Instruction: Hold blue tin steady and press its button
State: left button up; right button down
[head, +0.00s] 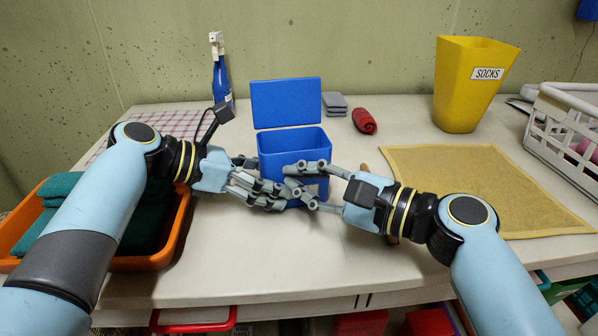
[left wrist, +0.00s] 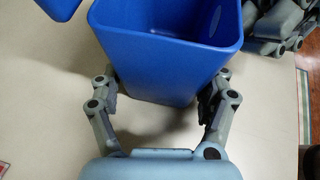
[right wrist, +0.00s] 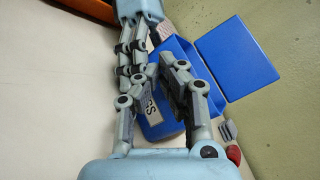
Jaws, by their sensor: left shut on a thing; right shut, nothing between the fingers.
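The blue tin (head: 290,137) stands on the table in the middle of the head view. Its lid (head: 286,101) is up at the back, so the tin is open. My left gripper (head: 268,190) is shut on the tin; in the left wrist view its fingers press both sides of the tin (left wrist: 165,65). My right gripper (head: 305,188) is shut and empty, with its fingers in front of the tin. The right wrist view shows the tin (right wrist: 178,65) partly behind these fingers, with a white label on its front. The button is hidden from me.
An orange tray (head: 170,258) with dark green cloths lies left. A yellow SOCKS bin (head: 465,95), yellow mat (head: 480,180) and white basket (head: 560,130) are right.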

jog(key=shift+s, duration=0.1)
jog(key=shift+s+d, duration=0.1)
jog(key=shift+s, duration=0.75)
jog(key=shift+s+d, duration=0.15)
jog(key=shift+s, duration=1.1)
jog(key=shift+s+d, duration=0.1)
jog(key=shift+s, duration=1.15)
pick_arm(q)
jog(key=o, duration=0.8)
jog(key=shift+o, duration=0.2)
